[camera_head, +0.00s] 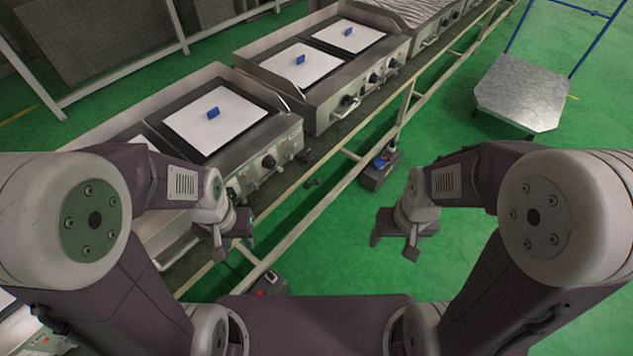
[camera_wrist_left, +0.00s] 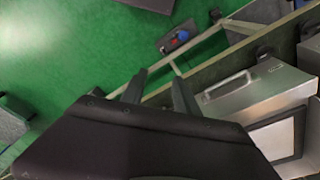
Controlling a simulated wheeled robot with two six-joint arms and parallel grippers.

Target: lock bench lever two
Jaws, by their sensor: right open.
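A long metal bench (camera_head: 345,152) with heating units runs diagonally across the head view. Similar dark parts show in the left wrist view (camera_wrist_left: 262,52). I cannot tell which is lever two or whether either is locked. My left gripper (camera_head: 232,245) is open and empty, beside the bench rail; its two spread fingers also show in the left wrist view (camera_wrist_left: 158,72). My right gripper (camera_head: 394,245) is open and empty over the green floor, apart from the bench.
White plates with blue blocks (camera_head: 213,112) lie on the heating units. A metal cart (camera_head: 522,95) stands at the upper right.

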